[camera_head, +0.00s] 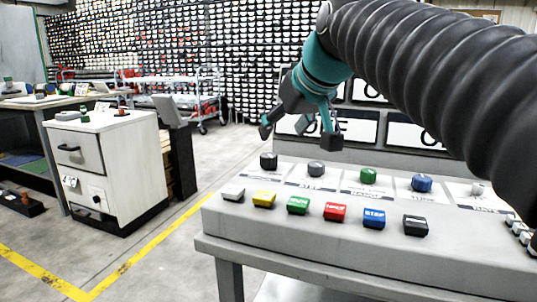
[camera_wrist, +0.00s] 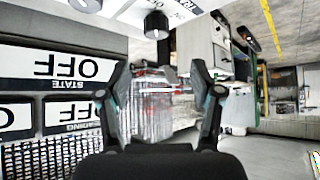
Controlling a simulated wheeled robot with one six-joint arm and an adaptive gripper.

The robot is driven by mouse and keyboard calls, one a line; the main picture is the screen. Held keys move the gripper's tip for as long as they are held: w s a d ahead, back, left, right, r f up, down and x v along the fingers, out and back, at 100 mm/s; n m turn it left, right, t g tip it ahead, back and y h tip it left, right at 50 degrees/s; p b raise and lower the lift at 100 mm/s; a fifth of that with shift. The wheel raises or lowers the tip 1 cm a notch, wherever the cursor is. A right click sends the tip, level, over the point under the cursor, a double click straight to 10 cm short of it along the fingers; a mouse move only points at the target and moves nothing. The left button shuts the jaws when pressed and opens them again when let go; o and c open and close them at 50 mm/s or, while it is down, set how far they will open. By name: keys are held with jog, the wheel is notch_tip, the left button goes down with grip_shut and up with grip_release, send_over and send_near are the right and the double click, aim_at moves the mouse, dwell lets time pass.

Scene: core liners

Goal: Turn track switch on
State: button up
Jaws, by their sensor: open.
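The console (camera_head: 300,245) is a pale grey sloped desk with a row of knobs and a front row of coloured buttons. A small light switch (camera_head: 477,189) stands at the far right of the knob row, on a white plate whose label is too small to read surely. I cannot tell which control is the track switch. My gripper (camera_head: 298,136) is open and empty above the left end of the knob row, apart from the controls. In the wrist view my gripper (camera_wrist: 160,93) also shows spread fingers with nothing between them.
The knobs include a black knob (camera_head: 268,160), a green knob (camera_head: 368,176) and a blue knob (camera_head: 421,183). Display panels behind read OFF, such as the state panel (camera_wrist: 62,66), upside down in the wrist view.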

aim_at(269, 155)
jog(key=x, duration=1.1)
jog(key=shift+w+d+f+b, duration=0.15)
jog(key=shift+w+f+b, duration=0.1)
jog(key=shift+b, duration=0.1)
jog(key=c, duration=1.1)
